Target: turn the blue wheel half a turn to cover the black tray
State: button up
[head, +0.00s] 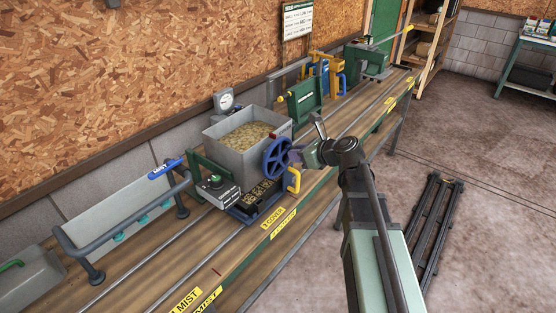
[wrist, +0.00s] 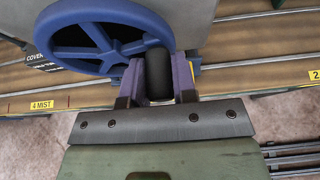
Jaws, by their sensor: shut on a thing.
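The blue wheel (head: 277,158) is on the front right side of a grey hopper (head: 226,154) filled with tan, grainy material. In the wrist view the wheel (wrist: 100,10) fills the upper left. My gripper (head: 298,156) is at the wheel's right edge. In the wrist view my gripper (wrist: 158,76) has its two purple fingers on either side of the wheel's black handle (wrist: 158,72) and is shut on it. The black tray (head: 262,192) sits low in front of the hopper, below the wheel. Its cells show dark, with some tan specks.
A yellow handle (head: 293,180) stands beside the tray. A grey box with a green knob (head: 215,181) is to its left. Rails run along the wooden bench (head: 140,262), with a blue-grey frame (head: 122,215) at left and a green panel (head: 304,98) behind. The floor at right is mostly open.

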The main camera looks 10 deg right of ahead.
notch_tip(320, 180, down, 2)
jog(key=shift+b, duration=0.6)
jog(key=shift+r, duration=0.15)
jog(key=shift+s+a+f+b, duration=0.15)
jog(key=shift+a+f+b, duration=0.05)
jog(key=shift+f+b, duration=0.3)
jog(key=shift+s+a+f+b, duration=0.15)
jog(key=shift+f+b, duration=0.25)
jog(key=shift+f, duration=0.1)
